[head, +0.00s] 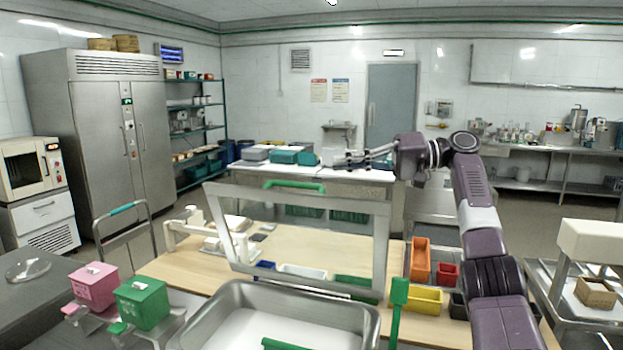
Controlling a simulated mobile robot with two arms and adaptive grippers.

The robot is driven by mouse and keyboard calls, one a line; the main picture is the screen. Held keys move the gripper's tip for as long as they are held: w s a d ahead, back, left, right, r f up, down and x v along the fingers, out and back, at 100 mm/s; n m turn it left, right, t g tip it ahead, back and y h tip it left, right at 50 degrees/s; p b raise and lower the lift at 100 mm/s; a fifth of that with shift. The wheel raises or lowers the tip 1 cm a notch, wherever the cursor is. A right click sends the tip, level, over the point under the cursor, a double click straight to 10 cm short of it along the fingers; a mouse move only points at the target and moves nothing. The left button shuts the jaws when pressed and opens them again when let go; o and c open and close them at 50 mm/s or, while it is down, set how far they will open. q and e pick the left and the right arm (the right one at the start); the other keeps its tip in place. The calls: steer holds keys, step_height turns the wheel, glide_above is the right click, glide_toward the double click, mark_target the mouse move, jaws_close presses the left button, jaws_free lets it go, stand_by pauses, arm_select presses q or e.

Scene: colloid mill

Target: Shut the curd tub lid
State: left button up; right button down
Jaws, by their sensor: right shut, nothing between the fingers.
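The curd tub (372,318) is a steel basin with a rounded rim at the bottom centre of the head view. Its lid (381,245) stands raised, nearly upright, at the tub's far side. The lid has a grey frame around a clear pane, and a green handle (295,185) runs along its top edge. My right gripper (340,160) is shut and empty. It appears above and to the right of the green handle, with its fingers pointing left. It looks apart from the lid. My left gripper is not in view.
A green upright lever (398,300) stands at the tub's right. Orange (420,258), red (447,274) and yellow (425,299) bins lie right of the lid. Pink (93,287) and green (142,303) boxes stand left of the tub. A wooden worktop (330,243) lies behind the lid.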

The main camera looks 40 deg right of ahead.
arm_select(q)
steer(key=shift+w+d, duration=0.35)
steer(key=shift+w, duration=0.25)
arm_select(e)
steer(key=w+a+f, duration=0.2)
steer(key=w+a, duration=0.1)
steer(key=a, duration=0.4)
steer(key=shift+w+f, duration=0.15)
steer(key=shift+f, duration=0.2)
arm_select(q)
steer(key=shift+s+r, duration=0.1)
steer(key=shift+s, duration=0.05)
arm_select(e)
steer(key=shift+a, duration=0.1)
